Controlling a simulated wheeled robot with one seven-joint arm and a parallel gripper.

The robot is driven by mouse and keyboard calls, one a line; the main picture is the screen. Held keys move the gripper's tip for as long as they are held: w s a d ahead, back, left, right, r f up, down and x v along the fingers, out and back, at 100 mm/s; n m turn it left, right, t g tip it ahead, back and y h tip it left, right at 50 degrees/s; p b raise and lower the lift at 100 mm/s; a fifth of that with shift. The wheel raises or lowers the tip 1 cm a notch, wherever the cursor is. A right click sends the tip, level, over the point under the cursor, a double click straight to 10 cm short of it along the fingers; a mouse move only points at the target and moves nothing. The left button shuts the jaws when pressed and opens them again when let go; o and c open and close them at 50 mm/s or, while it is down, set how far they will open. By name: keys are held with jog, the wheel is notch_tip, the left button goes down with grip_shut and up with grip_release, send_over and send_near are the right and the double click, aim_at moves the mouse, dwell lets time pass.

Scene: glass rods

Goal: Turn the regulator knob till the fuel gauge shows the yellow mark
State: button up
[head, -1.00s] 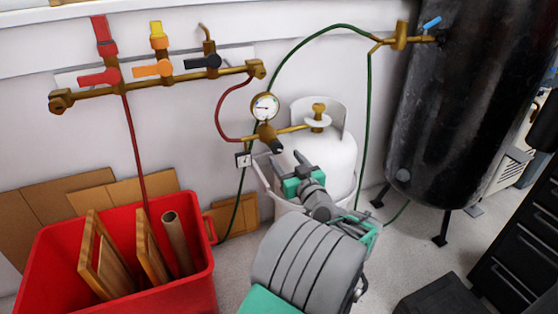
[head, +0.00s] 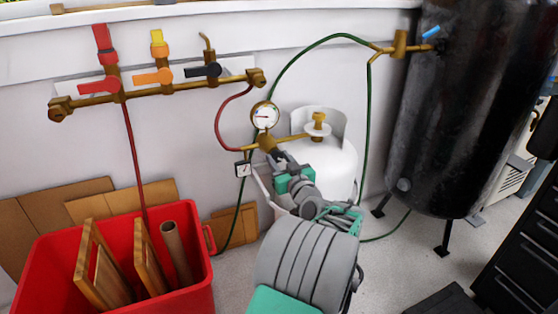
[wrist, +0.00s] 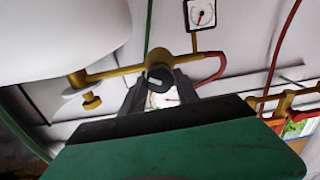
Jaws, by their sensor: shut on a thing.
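The brass regulator (head: 267,143) sits below a round white gauge (head: 265,115) with a brass rim, beside the white gas cylinder (head: 335,165). My gripper (head: 281,161) reaches the regulator from the lower right and covers its knob in the head view. In the wrist view the dark round knob (wrist: 158,78), with a pale line on its face, is between the fingers of my gripper (wrist: 160,88), which are shut on it. A small square gauge (head: 243,168) hangs below left of the regulator; it also shows in the wrist view (wrist: 202,14) with a red needle. A yellow mark cannot be made out.
A brass manifold (head: 140,95) with red, orange and black valve handles is on the wall at left. A red bin (head: 130,255) with wooden pieces stands below it. A dark tank (head: 435,110) stands at right. Green and red hoses run around the regulator.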

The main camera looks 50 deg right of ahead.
grip_shut()
jog(key=shift+m, duration=0.3)
jog(key=m+p, duration=0.2)
jog(key=m, duration=0.3)
jog(key=m+p, duration=0.2)
jog(key=m, duration=0.3)
jog(key=shift+p, duration=0.35)
dwell(0.5)
jog(key=o, duration=0.8)
grip_release()
